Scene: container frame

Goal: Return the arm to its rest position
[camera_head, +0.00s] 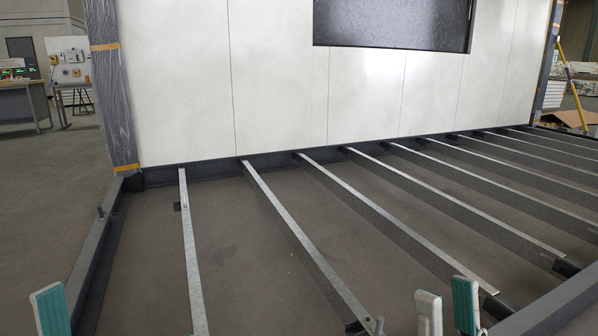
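My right gripper (447,308) shows at the bottom edge, right of centre. Its two white and teal fingertips stand apart with an empty gap between them, so it is open. Of my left gripper (51,310) one white and teal fingertip shows clearly at the bottom left corner, in front of the frame's left side beam. The rest of it is below the picture, so its opening cannot be told. Both arms are out of view.
A dark steel container frame (87,250) lies ahead, with several metal floor joists (290,232) across it. A white wall panel (280,95) with a dark window opening (392,22) stands at the back. A wrapped post (113,90) stands at the left corner.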

